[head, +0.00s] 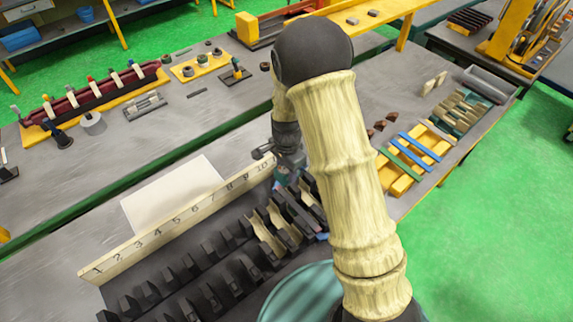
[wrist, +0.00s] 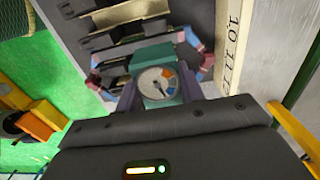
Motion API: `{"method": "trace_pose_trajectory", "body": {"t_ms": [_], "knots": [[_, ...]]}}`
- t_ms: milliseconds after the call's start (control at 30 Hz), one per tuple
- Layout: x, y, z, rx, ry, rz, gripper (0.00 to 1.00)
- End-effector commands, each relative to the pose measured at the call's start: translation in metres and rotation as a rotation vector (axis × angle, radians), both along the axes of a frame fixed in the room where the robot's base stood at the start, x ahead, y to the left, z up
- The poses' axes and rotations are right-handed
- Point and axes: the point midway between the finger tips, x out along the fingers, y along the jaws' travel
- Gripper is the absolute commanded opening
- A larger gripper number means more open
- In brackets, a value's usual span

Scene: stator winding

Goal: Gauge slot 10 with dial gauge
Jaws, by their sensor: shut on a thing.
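The dial gauge (wrist: 152,82), a teal block with a round white dial, shows in the wrist view. My gripper (wrist: 160,100) is shut on it. The slotted stator (wrist: 112,42) lies right beyond the gauge, with dark teeth and cream slot liners. The number strip (wrist: 235,35) beside it reads 10, 11 and on. In the head view the strip (head: 175,220) shows 1 to 10, and my gripper is at the strip's far end, mostly hidden by my arm. The gauge's tip is hidden, so I cannot tell whether it is in a slot.
Pink and blue pieces (wrist: 205,62) flank the gauge. A white sheet (head: 172,190) lies behind the strip. A yellow tray with blue and green bars (head: 415,155) is at the right. The rear bench (head: 215,110) holds tools and a red rack (head: 95,98).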

Motion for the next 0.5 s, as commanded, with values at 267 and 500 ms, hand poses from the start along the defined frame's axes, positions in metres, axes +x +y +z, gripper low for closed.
{"method": "trace_pose_trajectory", "body": {"t_ms": [267, 500], "knots": [[0.000, 0.000, -0.002, 0.000, 0.000, 0.000, 0.15], [0.000, 0.000, -0.011, 0.000, 0.000, 0.000, 0.15]]}}
